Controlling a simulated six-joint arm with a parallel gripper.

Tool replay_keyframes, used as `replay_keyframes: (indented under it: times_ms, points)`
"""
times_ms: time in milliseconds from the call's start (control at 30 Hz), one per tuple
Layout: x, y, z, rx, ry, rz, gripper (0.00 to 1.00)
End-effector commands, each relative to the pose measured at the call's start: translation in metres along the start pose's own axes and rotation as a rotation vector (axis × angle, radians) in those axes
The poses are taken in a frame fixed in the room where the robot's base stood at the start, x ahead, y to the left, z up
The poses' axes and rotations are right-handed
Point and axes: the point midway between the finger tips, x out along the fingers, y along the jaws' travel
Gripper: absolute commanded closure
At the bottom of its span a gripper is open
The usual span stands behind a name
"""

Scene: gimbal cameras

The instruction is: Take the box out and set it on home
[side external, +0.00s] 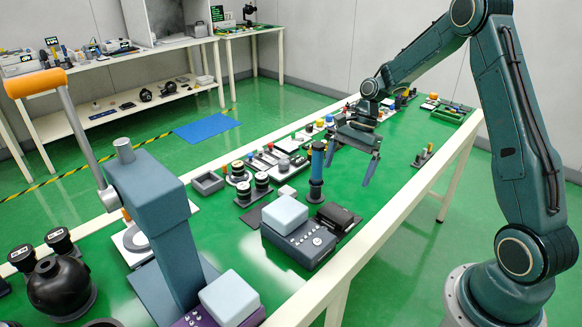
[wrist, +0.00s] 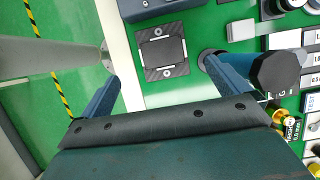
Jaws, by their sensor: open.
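My gripper (side external: 350,170) is open and empty above the long green table, fingers pointing down. Both fingers also show in the wrist view (wrist: 160,80), wide apart. A pale blue-white box (side external: 285,213) sits on a grey device with round buttons. A similar pale box (side external: 230,298) sits on a purple base in the foreground. I cannot tell which box the task names. A dark square pad (wrist: 163,50) with light corner marks lies between and beyond the fingers in the wrist view. No label reading "home" is legible.
A dark blue post (side external: 317,165) stands close to my left finger in the side view. A black block (side external: 335,217) lies beside the grey device. Several small parts crowd the table behind. A tall blue press with an orange handle (side external: 35,83) stands at left.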

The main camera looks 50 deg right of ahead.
Motion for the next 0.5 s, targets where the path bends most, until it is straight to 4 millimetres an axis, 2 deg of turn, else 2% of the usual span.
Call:
replay_keyframes:
  times_ms: [267,500]
  points:
    - [0.017,0.0,0.0,0.0,-0.001,0.003,0.0]
    - [0.046,0.001,0.001,-0.001,-0.001,0.004,0.0]
